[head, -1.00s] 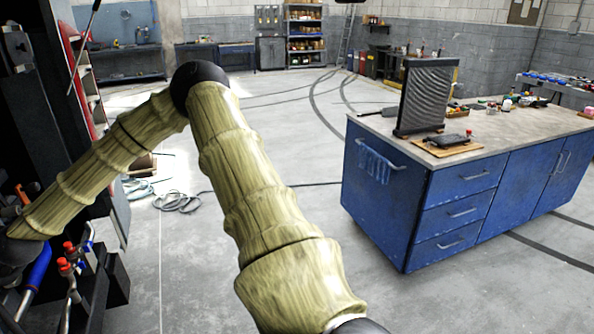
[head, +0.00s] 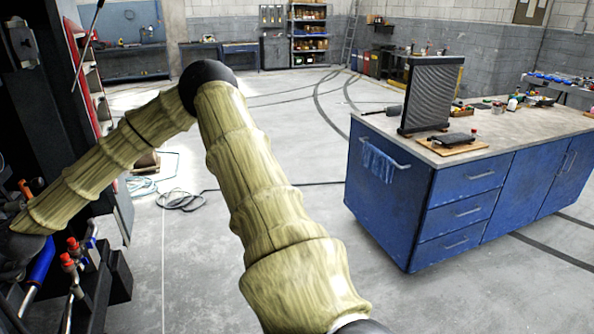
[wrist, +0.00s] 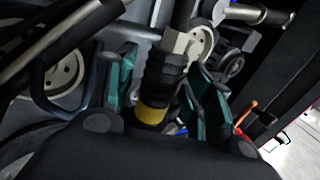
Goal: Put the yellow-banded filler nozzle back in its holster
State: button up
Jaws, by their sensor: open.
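The yellow-banded nozzle shows in the wrist view as a dark ribbed body with a yellow band (wrist: 153,112) and a grey hex fitting above it. My gripper (wrist: 165,75) is open, with one teal-lined finger on each side of the nozzle body. The nozzle lies between the fingers; I cannot tell whether either touches it. Its lower end is hidden behind my gripper's dark housing. I cannot make out the holster for certain. In the head view my gripper is not visible, and my arm reaches to the left edge.
Pale wheel-like discs (wrist: 200,45) and dark tubes crowd around the nozzle. Red-capped fittings (head: 68,262) and a blue handle (head: 42,262) are at lower left.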

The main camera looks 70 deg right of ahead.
jog(key=shift+c, duration=0.4)
grip_shut()
jog(key=shift+r, duration=0.15)
jog(key=shift+r+p, duration=0.35)
jog(key=shift+r, duration=1.8)
